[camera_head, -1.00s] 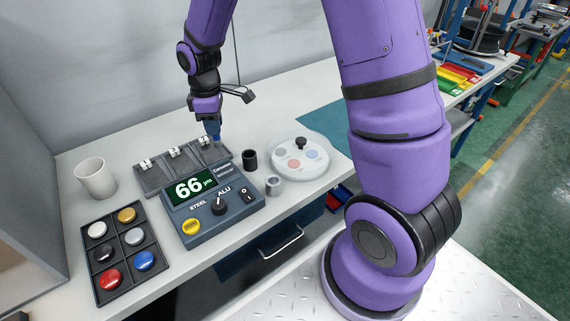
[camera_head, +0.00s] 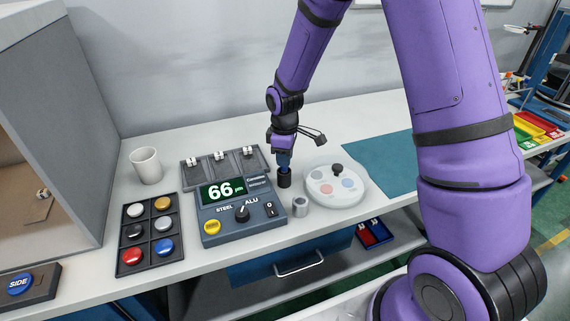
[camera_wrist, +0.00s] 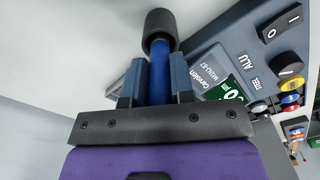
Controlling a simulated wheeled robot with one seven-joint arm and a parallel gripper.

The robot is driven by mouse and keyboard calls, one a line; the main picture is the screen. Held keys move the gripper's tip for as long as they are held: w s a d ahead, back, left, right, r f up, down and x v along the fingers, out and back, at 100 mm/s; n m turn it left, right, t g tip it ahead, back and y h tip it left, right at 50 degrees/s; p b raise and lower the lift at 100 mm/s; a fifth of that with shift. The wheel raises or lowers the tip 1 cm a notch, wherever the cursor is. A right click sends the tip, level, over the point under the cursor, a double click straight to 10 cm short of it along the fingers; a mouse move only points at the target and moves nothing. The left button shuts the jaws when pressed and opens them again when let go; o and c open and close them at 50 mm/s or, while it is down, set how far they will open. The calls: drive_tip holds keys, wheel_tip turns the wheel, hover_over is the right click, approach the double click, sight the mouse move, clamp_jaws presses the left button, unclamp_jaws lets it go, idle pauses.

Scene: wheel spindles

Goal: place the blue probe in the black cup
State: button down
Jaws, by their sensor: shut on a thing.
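My gripper (camera_head: 284,158) is shut on the blue probe (camera_head: 284,170) and holds it upright, directly above the black cup (camera_head: 284,182). In the wrist view the blue probe (camera_wrist: 160,70) sits between the two fingers of my gripper (camera_wrist: 159,78). Its far end meets the mouth of the black cup (camera_wrist: 160,22). The tip appears to be at or just inside the rim; the exact depth is hidden. The cup stands upright on the white bench.
The gauge (camera_head: 237,212) reading 66 is just left of the cup. A small grey metal ring (camera_head: 299,207) stands in front. A round white tray (camera_head: 347,200) with discs and a black knob is close on the right. A white mug (camera_head: 146,165) stands farther left.

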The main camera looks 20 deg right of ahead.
drive_tip(key=shift+f, duration=1.3)
drive_tip(key=shift+f, duration=0.1)
drive_tip(key=c, duration=1)
unclamp_jaws()
